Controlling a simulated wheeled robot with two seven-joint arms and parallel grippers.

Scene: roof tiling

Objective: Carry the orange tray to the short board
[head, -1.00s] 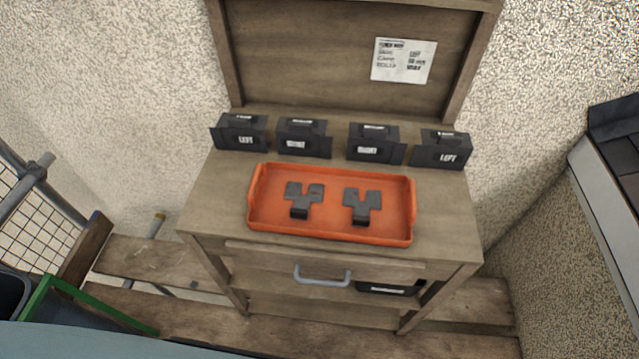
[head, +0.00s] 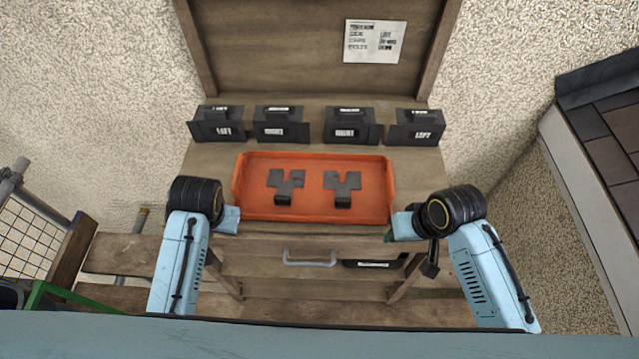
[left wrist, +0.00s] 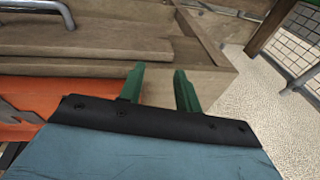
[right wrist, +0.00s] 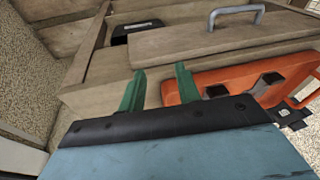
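The orange tray (head: 312,212) lies on the wooden workbench (head: 215,160) and holds two dark grey T-shaped metal pieces (head: 288,184) (head: 342,186). My left gripper (head: 232,219) is just off the tray's left end, and my right gripper (head: 398,226) is just off its right end. In the left wrist view the green fingers (left wrist: 159,88) stand apart with nothing between them, and the tray (left wrist: 22,92) shows at the left. In the right wrist view the fingers (right wrist: 160,88) are also apart and empty, beside the tray (right wrist: 228,75). I cannot tell which board is the short one.
Several black labelled boxes (head: 281,125) stand in a row behind the tray. A paper sheet (head: 375,41) is on the bench's back panel. A drawer with a grey handle (head: 309,262) is below. Planks (head: 118,255) lie at the left, and a tiled roof part (head: 605,130) is at the right.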

